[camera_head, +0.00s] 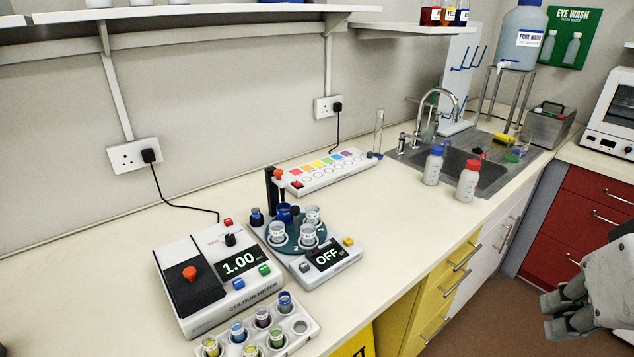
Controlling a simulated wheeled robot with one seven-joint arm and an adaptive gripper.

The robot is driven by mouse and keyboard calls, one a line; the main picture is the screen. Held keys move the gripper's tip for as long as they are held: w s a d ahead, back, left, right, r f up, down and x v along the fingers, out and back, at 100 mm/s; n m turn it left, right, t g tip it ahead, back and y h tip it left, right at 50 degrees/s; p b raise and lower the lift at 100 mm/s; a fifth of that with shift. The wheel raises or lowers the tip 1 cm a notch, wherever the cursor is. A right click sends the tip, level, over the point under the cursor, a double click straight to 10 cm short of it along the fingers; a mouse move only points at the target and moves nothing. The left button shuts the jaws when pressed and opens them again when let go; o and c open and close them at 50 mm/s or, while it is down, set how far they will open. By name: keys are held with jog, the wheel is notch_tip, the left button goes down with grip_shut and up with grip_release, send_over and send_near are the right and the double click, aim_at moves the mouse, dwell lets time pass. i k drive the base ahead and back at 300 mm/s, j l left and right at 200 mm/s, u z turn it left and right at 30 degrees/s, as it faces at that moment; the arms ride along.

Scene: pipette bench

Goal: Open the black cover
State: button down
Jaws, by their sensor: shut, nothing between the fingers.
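The black cover (185,294) lies flat on the left part of the white colour meter (216,308), with an orange-red knob (189,273) on top. It looks closed. The meter's display reads 1.00. My gripper (552,318) is at the lower right edge of the view, over the floor in front of the bench. It is shut and empty, far to the right of the cover and apart from it. Part of the gripper and my arm are cut off by the frame.
A rack of coloured vials (262,335) stands in front of the meter. A turntable device (318,268) reading OFF stands to its right. Two capped bottles (466,185) stand by the sink (490,165). The meter's cable runs to a wall socket (134,155).

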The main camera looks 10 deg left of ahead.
aim_at(188, 279)
jog(key=u, duration=1.4)
jog(key=i+j+u, duration=0.25)
jog(key=i+l, duration=0.05)
jog(key=i, duration=0.05)
